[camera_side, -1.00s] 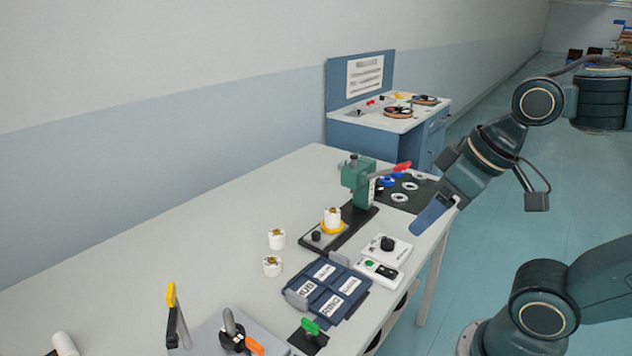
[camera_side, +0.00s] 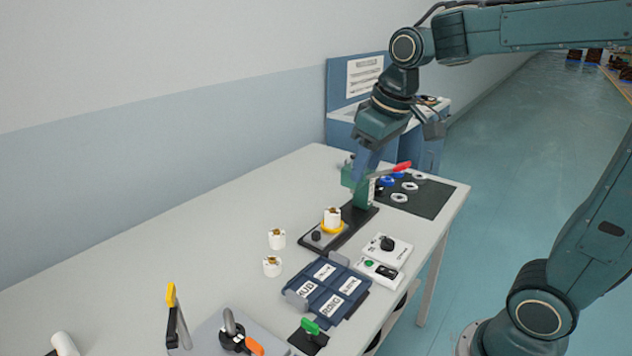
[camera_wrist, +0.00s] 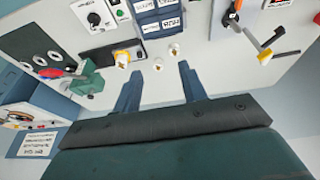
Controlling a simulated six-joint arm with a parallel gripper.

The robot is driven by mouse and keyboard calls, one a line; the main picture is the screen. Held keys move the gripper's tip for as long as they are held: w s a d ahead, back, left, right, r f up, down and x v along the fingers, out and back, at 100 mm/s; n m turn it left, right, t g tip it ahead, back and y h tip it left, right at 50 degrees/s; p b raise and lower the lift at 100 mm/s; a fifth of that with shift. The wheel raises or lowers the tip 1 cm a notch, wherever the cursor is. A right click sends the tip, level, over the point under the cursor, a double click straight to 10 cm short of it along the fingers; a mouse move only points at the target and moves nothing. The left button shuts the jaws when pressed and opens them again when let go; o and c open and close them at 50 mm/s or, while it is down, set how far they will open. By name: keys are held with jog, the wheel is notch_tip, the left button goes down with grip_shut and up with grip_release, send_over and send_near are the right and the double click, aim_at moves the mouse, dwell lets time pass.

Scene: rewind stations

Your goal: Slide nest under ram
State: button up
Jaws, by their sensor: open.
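The nest is a yellow ring-shaped seat (camera_side: 332,229) on a dark base plate (camera_side: 350,228), with a white cylindrical part (camera_side: 332,215) standing in it. A black knob (camera_side: 316,236) sits beside it on the near left end of the plate. The green press (camera_side: 366,190) with the ram stands at the far end, its red lever (camera_side: 402,167) pointing right. The nest is out in front of the press, not under it. My gripper (camera_wrist: 160,88) is open and empty; its fingers show apart in the wrist view. In the side view it hangs above and behind the press, partly overlapping it.
Two loose white parts (camera_side: 277,239) stand left of the plate. A blue labelled tray (camera_side: 326,290) and a white control box (camera_side: 385,250) lie nearer. A dark mat with rings (camera_side: 400,197) is right of the press.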

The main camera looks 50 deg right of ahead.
jog(key=w+d+f+g, duration=0.1)
jog(key=w+d+f, duration=0.2)
jog(key=w, duration=0.3)
jog(key=w+d+f+g, duration=0.1)
jog(key=w+d+f, duration=0.15)
jog(key=w, duration=0.35)
jog(key=g, duration=0.2)
send_over(316, 232)
notch_tip(316, 232, down, 11)
jog(key=shift+f, duration=0.1)
jog(key=shift+f, duration=0.15)
notch_tip(316, 232, down, 14)
jog(key=shift+r, duration=0.25)
grip_shut()
